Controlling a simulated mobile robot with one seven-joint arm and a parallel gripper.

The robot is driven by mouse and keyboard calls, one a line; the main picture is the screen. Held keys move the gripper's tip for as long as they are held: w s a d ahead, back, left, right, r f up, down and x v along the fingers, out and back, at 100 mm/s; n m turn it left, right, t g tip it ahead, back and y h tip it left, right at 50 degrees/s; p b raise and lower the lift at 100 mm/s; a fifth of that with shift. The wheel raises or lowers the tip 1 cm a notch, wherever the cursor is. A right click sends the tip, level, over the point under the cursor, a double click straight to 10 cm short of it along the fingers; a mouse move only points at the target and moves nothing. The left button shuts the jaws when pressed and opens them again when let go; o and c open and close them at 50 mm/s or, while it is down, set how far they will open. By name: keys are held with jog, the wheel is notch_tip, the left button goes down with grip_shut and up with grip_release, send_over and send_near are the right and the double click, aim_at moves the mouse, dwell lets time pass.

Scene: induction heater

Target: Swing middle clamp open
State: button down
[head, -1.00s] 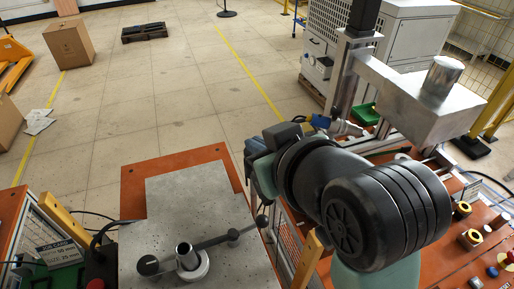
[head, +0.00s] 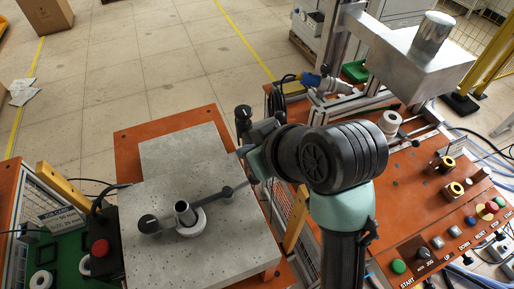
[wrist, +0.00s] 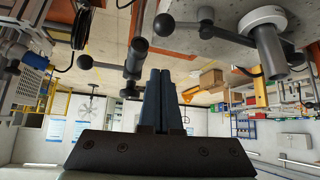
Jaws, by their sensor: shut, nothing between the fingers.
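My gripper (wrist: 158,75) is shut and empty, its dark fingers together in the wrist view. A dark clamp handle (wrist: 138,45) with round black knobs stands just beyond the fingertips; I cannot tell whether they touch, or whether it is the middle clamp. In the head view a black knob (head: 243,112) shows beside my wrist, which hides most of the gripper. A second bar with black knobs (head: 148,224) lies across the grey plate (head: 180,150), beside a metal post (head: 183,212) in a white ring. The post also shows in the wrist view (wrist: 268,50).
An orange machine table with a button panel (head: 440,240) stands at the right, under a metal block (head: 410,55) on an upright frame. The floor behind is largely clear.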

aim_at(220, 193)
jog(key=x, duration=0.4)
jog(key=shift+p, duration=0.35)
jog(key=shift+d+f, duration=0.1)
jog(key=shift+f, duration=0.2)
jog(key=shift+s+d+f+p, duration=0.15)
jog(key=shift+s+d+p, duration=0.2)
jog(key=shift+s, duration=0.35)
jog(key=shift+s+d+f+p, duration=0.1)
jog(key=shift+s+d+f, duration=0.1)
jog(key=shift+s+d, duration=0.4)
jog(key=shift+s+a, duration=0.1)
jog(key=shift+p, duration=0.3)
